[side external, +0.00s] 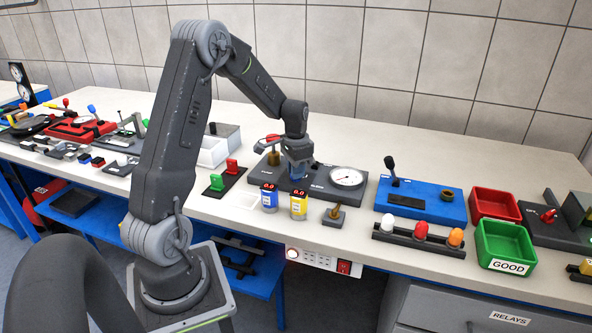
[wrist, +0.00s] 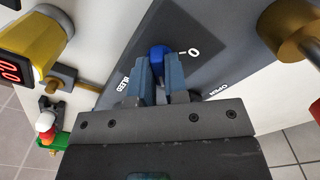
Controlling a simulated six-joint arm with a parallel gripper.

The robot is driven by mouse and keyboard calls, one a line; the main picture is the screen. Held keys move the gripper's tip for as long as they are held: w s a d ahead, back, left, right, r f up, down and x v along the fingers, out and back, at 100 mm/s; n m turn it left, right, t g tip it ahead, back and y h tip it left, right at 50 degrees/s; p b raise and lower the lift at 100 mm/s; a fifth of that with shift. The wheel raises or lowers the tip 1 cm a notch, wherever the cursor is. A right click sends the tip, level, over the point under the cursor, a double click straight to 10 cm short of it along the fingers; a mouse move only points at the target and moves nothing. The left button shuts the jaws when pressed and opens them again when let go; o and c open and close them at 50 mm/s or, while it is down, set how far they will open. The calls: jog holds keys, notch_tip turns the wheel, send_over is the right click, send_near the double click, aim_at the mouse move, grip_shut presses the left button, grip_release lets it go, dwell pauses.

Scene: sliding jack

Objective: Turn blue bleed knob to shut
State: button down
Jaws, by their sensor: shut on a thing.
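The blue bleed knob (wrist: 158,54) shows in the wrist view as a bright blue piece on a dark grey plate (wrist: 215,55). The plate has printed BLEED and OPEN labels and a short white line with a round mark beside the knob. My gripper (wrist: 159,76) is shut on the knob, one blue-grey finger on each side. The lower part of the knob is hidden by the fingers. In the side external view my gripper (side external: 298,176) points down onto the grey base with the dial gauge (side external: 347,178). The knob cannot be clearly told from the fingers there.
A brass post with a red handle (side external: 273,152) stands left of my gripper. A blue display unit (side external: 269,199) and a yellow one (side external: 299,206) stand in front. A blue lever base (side external: 422,200), red tray (side external: 494,206) and green tray (side external: 505,244) lie to the right.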

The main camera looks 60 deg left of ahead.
jog(key=shift+n, duration=0.3)
jog(key=n, duration=0.3)
jog(key=shift+n, duration=0.3)
jog(key=n, duration=0.4)
jog(key=shift+n, duration=0.3)
jog(key=n, duration=0.9)
jog(key=c, duration=1.1)
grip_release()
jog(key=shift+c, duration=0.2)
